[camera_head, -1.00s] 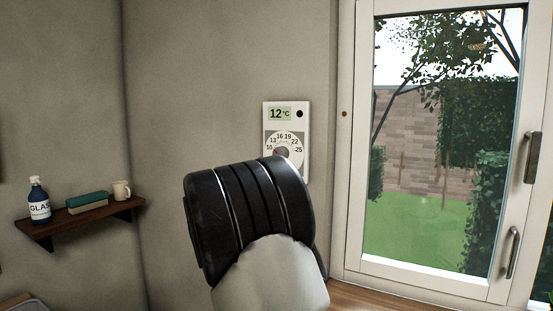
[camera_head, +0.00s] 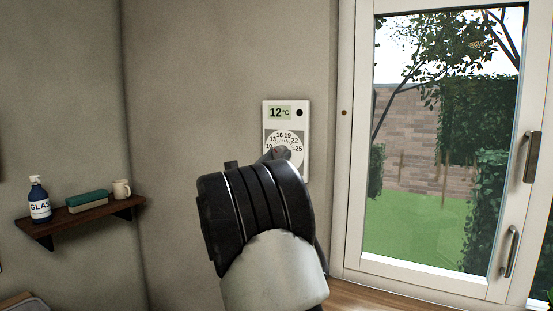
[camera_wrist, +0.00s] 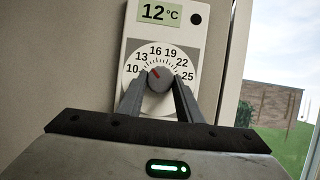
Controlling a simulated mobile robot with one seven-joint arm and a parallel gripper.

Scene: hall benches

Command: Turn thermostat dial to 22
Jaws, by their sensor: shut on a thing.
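The white thermostat (camera_head: 304,118) is on the wall left of the glazed door; it also shows in the wrist view (camera_wrist: 204,50). Its display (camera_wrist: 160,13) reads 12 °C. The dial's grey knob (camera_wrist: 161,83) has a red mark pointing up and left, near the 13 on the printed scale. My gripper (camera_wrist: 159,88) has one finger on each side of the knob and is shut on it. In the head view my dark wrist covers the lower part of the dial.
A glazed door (camera_head: 350,200) with handles stands right of the thermostat. The wall between shelf and thermostat is bare.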

